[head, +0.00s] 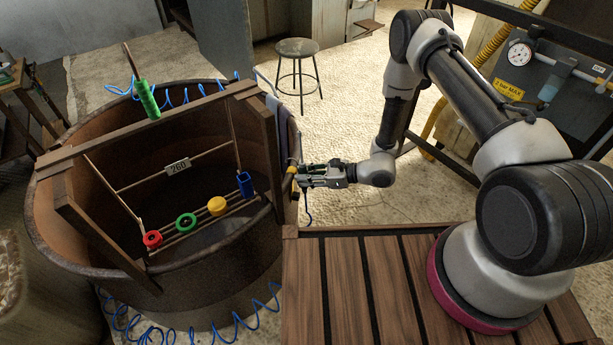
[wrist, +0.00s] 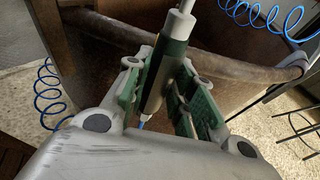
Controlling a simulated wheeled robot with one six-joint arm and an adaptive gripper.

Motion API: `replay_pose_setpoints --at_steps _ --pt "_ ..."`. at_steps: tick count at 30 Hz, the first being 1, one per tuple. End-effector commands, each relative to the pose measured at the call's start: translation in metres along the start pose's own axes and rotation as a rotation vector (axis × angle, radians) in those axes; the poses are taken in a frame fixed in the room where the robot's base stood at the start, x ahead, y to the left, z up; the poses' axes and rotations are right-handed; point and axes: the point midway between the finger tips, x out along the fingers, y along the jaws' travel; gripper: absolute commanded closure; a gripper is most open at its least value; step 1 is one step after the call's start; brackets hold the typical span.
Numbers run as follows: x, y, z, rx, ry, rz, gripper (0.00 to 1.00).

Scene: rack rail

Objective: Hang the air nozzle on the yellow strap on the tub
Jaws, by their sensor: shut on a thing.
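My gripper (head: 302,177) is just outside the right side of the tub (head: 70,240). In the wrist view its green-padded fingers (wrist: 158,95) are on either side of the air nozzle (wrist: 168,65), a dark green and black body with a pale collar and tip. The gripper is shut on it, and a bit of blue hose shows at its lower end. In the head view a small yellow piece (head: 291,170) shows at the fingertips by the tub wall. I cannot tell whether it is the strap or touches the nozzle. No yellow strap shows in the wrist view.
A wooden rack (head: 150,128) crosses the tub and bears a green cylinder (head: 148,99) and several coloured pieces. A dark cloth (head: 282,125) hangs by its right end. Blue coiled hose (wrist: 50,95) runs near the tub. A stool (head: 297,50) stands behind on open floor.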

Motion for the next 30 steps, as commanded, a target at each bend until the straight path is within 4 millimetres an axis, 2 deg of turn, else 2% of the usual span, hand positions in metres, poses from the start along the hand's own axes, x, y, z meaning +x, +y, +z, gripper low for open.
replay_pose_setpoints --at_steps 18,30 --pt "0.009 0.001 -0.022 0.001 0.002 0.001 0.99" --pt "0.009 0.0 -0.024 0.0 0.002 0.0 0.99"
